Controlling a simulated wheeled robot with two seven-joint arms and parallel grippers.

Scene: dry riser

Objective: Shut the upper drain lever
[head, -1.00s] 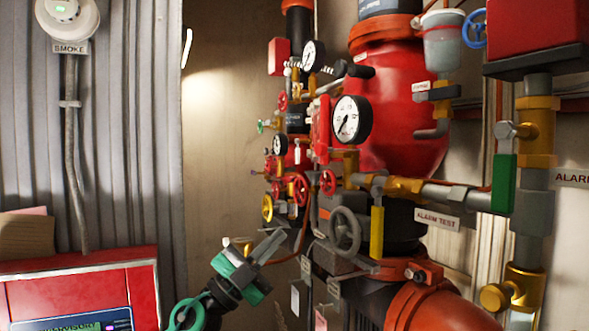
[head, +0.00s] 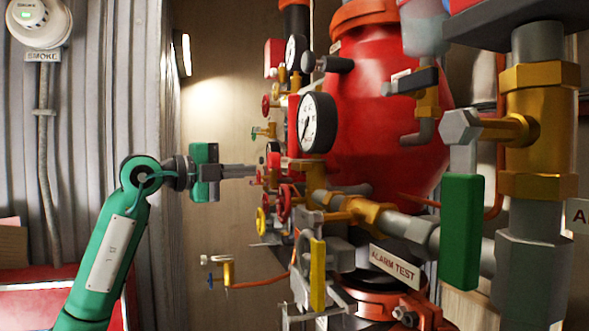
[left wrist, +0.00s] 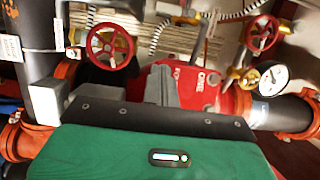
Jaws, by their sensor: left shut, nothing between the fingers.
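My left gripper (head: 255,171) reaches in from the left in the head view, level and shut with nothing in it. Its fingertips are beside the cluster of small valves and gauges left of the red riser body; contact cannot be told. In the left wrist view its grey fingers (left wrist: 177,88) are together, in front of red pipework. No label marks the upper drain lever. Levers in view are a green one (head: 461,230) hanging at the right, a yellow one (head: 317,275) at lower centre and a dark one (head: 411,82) at upper right. My right gripper is out of view.
Gauges (head: 316,122) and red handwheels (head: 285,203) crowd the riser. A red handwheel (left wrist: 110,46) and a gauge (left wrist: 273,77) flank the fingers in the wrist view. A brass valve (head: 228,272) stands low.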

